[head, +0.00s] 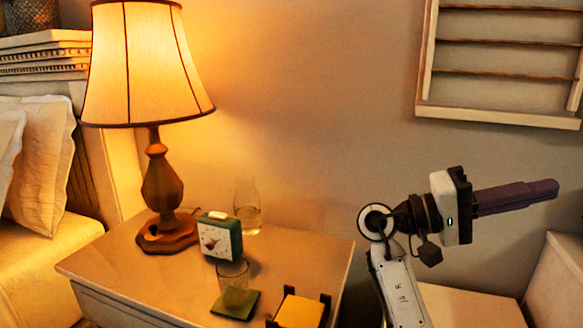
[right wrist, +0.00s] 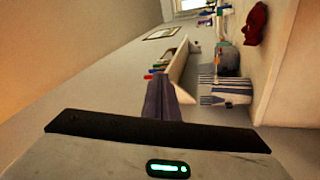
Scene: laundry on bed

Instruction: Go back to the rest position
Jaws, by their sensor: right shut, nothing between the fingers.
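My right gripper (head: 556,188) is at the right of the head view, raised in front of the wall and pointing right. Its dark fingers are shut together with nothing between them. In the right wrist view the shut fingers (right wrist: 162,100) point away from the camera toward a room seen sideways. My left gripper is not in view.
A nightstand (head: 120,255) bears a lit lamp (head: 150,70), a green clock (head: 221,236), a carafe (head: 247,207), a glass (head: 233,280) on a green coaster (head: 240,307) and a holder with yellow notes (head: 300,312). A bed (head: 40,260) is left. A wall frame (head: 490,112) hangs above the gripper.

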